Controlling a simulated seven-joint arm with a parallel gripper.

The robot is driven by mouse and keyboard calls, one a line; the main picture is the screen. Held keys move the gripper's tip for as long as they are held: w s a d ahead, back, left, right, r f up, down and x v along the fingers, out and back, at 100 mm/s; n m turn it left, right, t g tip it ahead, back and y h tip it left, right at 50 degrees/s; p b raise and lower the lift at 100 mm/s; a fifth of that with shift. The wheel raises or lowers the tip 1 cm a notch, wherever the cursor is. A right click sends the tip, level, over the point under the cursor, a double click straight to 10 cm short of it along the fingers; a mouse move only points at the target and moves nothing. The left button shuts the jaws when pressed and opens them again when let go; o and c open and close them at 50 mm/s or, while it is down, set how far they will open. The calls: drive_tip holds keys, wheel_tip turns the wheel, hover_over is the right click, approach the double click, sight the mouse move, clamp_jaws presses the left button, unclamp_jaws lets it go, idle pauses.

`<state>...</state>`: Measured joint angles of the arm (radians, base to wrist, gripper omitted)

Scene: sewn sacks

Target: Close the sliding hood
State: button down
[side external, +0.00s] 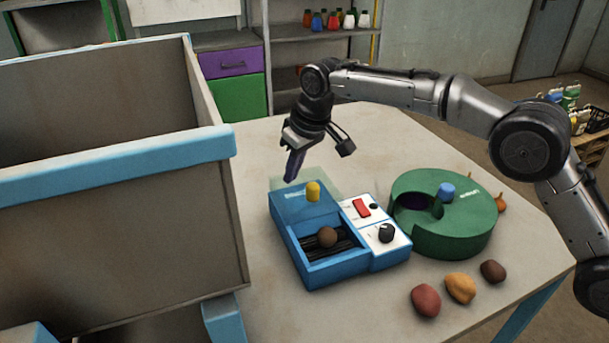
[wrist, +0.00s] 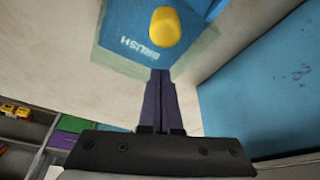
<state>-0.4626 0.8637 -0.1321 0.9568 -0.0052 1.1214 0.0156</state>
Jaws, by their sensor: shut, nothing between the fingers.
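The sliding hood (side external: 287,203) is a blue panel on the back part of a blue box-shaped machine (side external: 325,273), with a yellow knob (side external: 313,191) on it. The front part is uncovered, showing dark rollers and a brown round item (side external: 327,237). In the wrist view the hood (wrist: 125,25) bears the word BRUSH, and the knob (wrist: 167,27) is just beyond my fingertips. My gripper (side external: 291,179) is shut and empty, its purple fingers pointing down above the hood's back edge. It also shows in the wrist view (wrist: 160,73). Contact with the hood cannot be told.
A white control panel (side external: 375,222) with a red switch and dark knob adjoins the machine. A green round unit (side external: 455,235) with a blue knob stands at right. Several potato-like items (side external: 460,288) lie in front. A large blue-rimmed bin (side external: 120,168) stands close at left.

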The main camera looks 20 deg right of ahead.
sight(299, 190)
drive_tip(key=shift+s+d+r, duration=0.1)
drive_tip(key=shift+s+d, duration=0.3)
drive_tip(key=shift+s, duration=0.35)
drive_tip(key=shift+s+d+r, duration=0.1)
drive_tip(key=shift+s+d, duration=0.25)
drive_tip(key=shift+s, duration=0.4)
drive_tip(key=s, duration=1.1)
drive_tip(key=shift+s+f, duration=0.15)
drive_tip(key=shift+s, duration=0.25)
